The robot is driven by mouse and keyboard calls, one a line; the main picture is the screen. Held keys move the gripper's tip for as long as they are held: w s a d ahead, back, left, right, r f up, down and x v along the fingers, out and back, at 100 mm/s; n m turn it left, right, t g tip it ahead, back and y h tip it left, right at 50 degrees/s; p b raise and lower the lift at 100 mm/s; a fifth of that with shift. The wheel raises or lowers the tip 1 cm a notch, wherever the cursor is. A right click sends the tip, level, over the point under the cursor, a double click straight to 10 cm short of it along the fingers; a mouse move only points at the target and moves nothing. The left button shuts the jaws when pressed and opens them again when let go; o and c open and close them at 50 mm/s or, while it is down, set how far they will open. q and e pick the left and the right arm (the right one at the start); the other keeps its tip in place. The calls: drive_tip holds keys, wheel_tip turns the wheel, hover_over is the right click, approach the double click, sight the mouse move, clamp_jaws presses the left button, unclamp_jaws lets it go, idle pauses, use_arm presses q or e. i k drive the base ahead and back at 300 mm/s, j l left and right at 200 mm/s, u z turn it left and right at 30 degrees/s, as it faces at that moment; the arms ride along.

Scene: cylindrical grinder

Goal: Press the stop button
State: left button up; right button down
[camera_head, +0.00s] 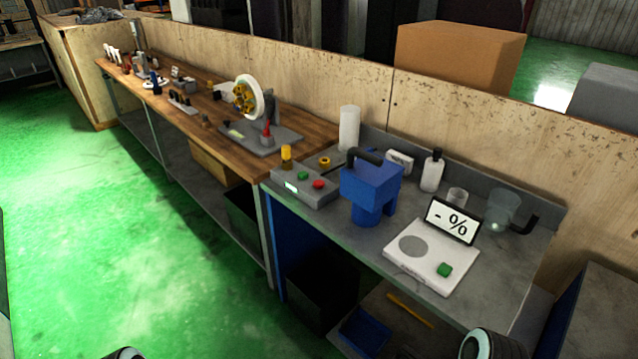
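A grey control box (305,187) sits at the left front corner of the grey bench. On its top are a red button (318,184), a green button (303,175) and a small lit display (291,187). The red button is at the right end, close to a blue device, and shows clearly. No lettering on the buttons can be read. Neither of my grippers shows; only small rounded parts, likely of my arms, poke in at the bottom edge, well apart from the box.
The blue device (371,188) with a black handle stands right of the box. A yellow-topped post (286,157) stands at its left end. A white scale (431,256) with a "- %" display, a bottle (432,172) and glasses occupy the right bench. Green floor (150,240) in front is clear.

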sight(318, 183)
drive_tip(key=i+j+z, duration=0.35)
drive_tip(key=j, duration=0.25)
drive_tip(key=i+j+z, duration=0.35)
drive_tip(key=j, duration=0.35)
drive_tip(key=i+j+z, duration=0.15)
drive_tip(key=j, duration=0.25)
drive_tip(key=i+j+z, duration=0.2)
drive_tip(key=j, duration=0.2)
